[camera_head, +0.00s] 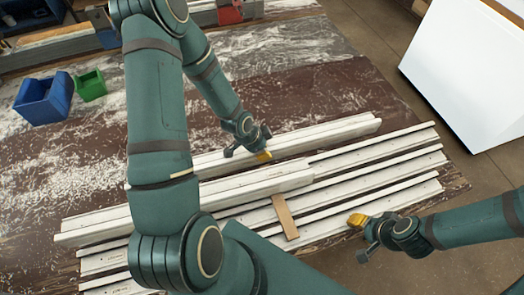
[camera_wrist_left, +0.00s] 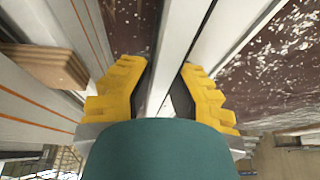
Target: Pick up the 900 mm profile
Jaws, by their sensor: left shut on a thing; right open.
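Several long pale profiles lie side by side on the bench; no length marks are readable, so I cannot tell which is the 900 mm one. My left gripper (camera_head: 252,150) is at the rearmost profile (camera_head: 335,130), pointing down. In the left wrist view its yellow fingers (camera_wrist_left: 160,95) are shut on a pale profile (camera_wrist_left: 178,45), one finger on each side. Another profile (camera_head: 270,181) lies just in front, partly hidden by my left arm. My right gripper (camera_head: 361,236) is open and empty by the right ends of the front profiles (camera_head: 400,197).
A small wooden block (camera_head: 285,216) lies across the front profiles. A blue bin (camera_head: 42,100) and a green bin (camera_head: 90,85) stand at the back left. A red clamp part (camera_head: 229,13) is at the back. A white cabinet (camera_head: 470,75) stands at the right.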

